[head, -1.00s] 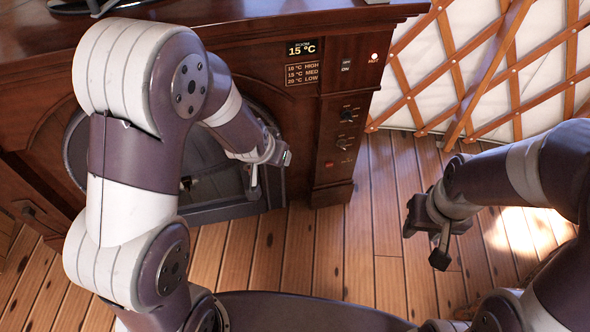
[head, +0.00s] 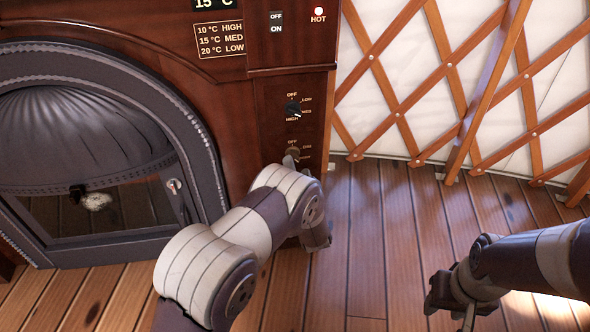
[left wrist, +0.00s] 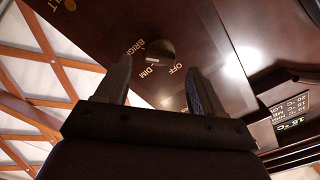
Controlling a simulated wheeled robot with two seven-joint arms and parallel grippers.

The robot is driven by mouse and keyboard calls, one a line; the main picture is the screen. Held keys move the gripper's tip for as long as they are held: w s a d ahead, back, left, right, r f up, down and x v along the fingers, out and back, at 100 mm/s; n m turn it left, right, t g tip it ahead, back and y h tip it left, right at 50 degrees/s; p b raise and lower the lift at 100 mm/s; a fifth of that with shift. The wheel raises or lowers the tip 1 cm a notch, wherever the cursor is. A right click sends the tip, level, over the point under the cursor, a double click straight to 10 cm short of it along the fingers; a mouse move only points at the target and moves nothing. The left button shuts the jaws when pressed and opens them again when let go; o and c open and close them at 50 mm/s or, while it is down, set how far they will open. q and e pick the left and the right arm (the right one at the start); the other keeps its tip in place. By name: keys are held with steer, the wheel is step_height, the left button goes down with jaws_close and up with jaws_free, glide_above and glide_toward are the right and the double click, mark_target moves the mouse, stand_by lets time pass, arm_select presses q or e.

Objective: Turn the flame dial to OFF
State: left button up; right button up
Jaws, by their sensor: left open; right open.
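Two dials sit on the dark wood panel at the stove's right. The upper dial (head: 293,110) is marked OFF, LOW, MED and HIGH. The lower dial (head: 292,153) has OFF and DIM; the left wrist view shows this dial (left wrist: 159,52) with BRIGHT, DIM and OFF. No label reading "flame" is legible. My left gripper (left wrist: 158,65) is open, its fingers to either side of the lower dial in the wrist view, apparently short of it. In the head view its arm partly covers that dial. My right gripper (head: 462,302) is open and empty above the floor at right.
The stove door (head: 100,200) is at left. A lattice wall (head: 430,80) stands at right. The wooden floor (head: 390,240) between the arms is clear.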

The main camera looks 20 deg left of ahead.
mark_target(295, 160)
arm_select(q)
steer(key=b+x, duration=0.1)
steer(key=x, duration=0.3)
steer(key=shift+w+a, duration=0.1)
steer(key=c, duration=1)
arm_select(e)
step_height(295, 160, down, 2)
